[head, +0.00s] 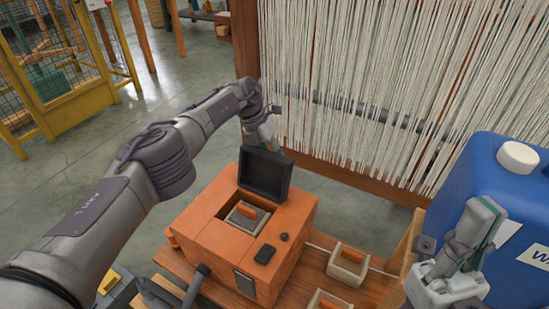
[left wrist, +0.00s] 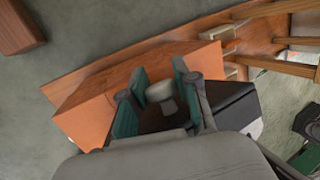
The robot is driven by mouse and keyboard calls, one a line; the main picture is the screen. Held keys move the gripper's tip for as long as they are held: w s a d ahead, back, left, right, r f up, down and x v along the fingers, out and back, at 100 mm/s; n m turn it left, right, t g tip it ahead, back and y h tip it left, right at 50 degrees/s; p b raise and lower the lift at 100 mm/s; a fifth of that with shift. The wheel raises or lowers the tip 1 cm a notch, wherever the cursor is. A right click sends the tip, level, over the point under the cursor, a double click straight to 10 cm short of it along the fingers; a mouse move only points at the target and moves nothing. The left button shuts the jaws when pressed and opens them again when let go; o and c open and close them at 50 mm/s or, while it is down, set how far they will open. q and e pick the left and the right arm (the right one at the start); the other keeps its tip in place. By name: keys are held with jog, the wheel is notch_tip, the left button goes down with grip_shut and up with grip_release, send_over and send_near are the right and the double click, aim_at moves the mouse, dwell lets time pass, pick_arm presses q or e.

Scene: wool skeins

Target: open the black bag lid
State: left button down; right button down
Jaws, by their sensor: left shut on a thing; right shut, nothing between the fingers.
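The black lid (head: 266,172) stands raised, close to upright, at the back edge of the opening in an orange box (head: 215,233). In the left wrist view the dark lid (left wrist: 232,98) lies beside and below my fingers. My left gripper (head: 264,137) is at the lid's top edge, partly hidden behind its own wrist. In the left wrist view my left gripper (left wrist: 159,78) has its teal pads on both sides of a grey knob (left wrist: 161,92) and is shut on it. My right gripper (head: 478,225) is shut and empty at the right, before the blue container.
A grey tray with an orange block (head: 247,212) sits inside the box opening. More such trays (head: 348,265) lie on the wooden bench right of the box. A blue container (head: 505,200) stands at far right. A loom with hanging white yarn (head: 370,80) rises behind.

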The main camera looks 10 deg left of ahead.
pick_arm(q)
jog(key=shift+s+a+f, duration=0.1)
jog(key=shift+a+f, duration=0.25)
jog(key=shift+a, duration=0.05)
jog(key=c, duration=0.9)
grip_release()
jog(key=shift+o, duration=0.2)
jog(key=shift+d+r, duration=0.1)
jog(key=shift+r, duration=0.3)
jog(key=v, duration=1.1)
jog(key=shift+a+r, duration=0.2)
jog(key=shift+a, duration=0.05)
